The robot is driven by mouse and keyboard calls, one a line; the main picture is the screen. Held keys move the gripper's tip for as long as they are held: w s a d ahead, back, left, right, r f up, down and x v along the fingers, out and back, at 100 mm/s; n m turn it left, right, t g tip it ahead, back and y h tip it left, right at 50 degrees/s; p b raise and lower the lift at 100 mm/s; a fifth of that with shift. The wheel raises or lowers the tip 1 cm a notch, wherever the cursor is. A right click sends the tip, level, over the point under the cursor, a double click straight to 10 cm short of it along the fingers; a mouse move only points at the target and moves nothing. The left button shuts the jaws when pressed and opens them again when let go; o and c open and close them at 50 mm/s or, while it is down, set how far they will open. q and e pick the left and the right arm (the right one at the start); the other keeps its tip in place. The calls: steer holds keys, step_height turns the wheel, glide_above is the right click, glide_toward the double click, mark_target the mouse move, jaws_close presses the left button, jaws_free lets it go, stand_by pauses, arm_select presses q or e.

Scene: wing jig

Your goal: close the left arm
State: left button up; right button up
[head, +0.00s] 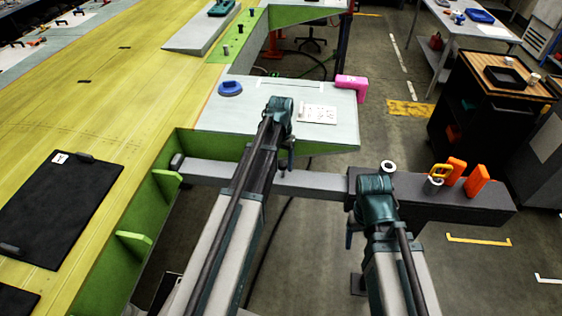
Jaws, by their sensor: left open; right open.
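A grey beam (315,183), which looks like an arm of the jig, runs across the middle of the head view. Its left end has a dark pad (177,161) at the green edge of the wing (140,85); I cannot tell whether they touch. Its right end meets a thicker dark grey block (445,205). My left gripper (290,160) is at the end of my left arm, over the beam, mostly hidden by that arm. My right gripper (350,236) is low beside my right arm, left of the block's front. Both are open; their fingers hardly show.
Orange pieces (477,180), a yellow-handled tool (439,172) and a white ring (388,168) stand on the block. A dark cart (480,110) stands right.

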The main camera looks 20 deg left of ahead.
arm_select(q)
step_height(320, 180, up, 14)
steer(key=p, duration=1.3)
steer(key=shift+p, duration=0.4)
steer(key=shift+d+f, duration=0.1)
steer(key=shift+f, duration=0.1)
